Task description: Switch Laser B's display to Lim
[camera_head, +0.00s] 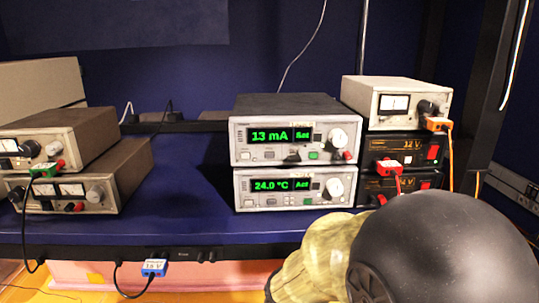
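Two grey instruments with green displays are stacked on the blue shelf. The upper unit (245,157) reads "13 mA" and "Set" on its display (280,135). The lower unit (245,203) reads "24.0 °C" and "Act" on its display (283,185). Each has small buttons and a round white knob: the upper knob (338,137) and the lower knob (336,187). Small labels above the displays are too small to read, so I cannot tell which unit is Laser B. My arm fills the lower right, in front of the shelf; its gripper fingers do not show.
Power supplies stand on the left (110,165). On the right, a white meter box (385,92) sits on black 12 V units (405,150) with red and orange plugs. A blue 15 V plug (153,267) hangs at the shelf front. Bare shelf (185,190) lies left of the stack.

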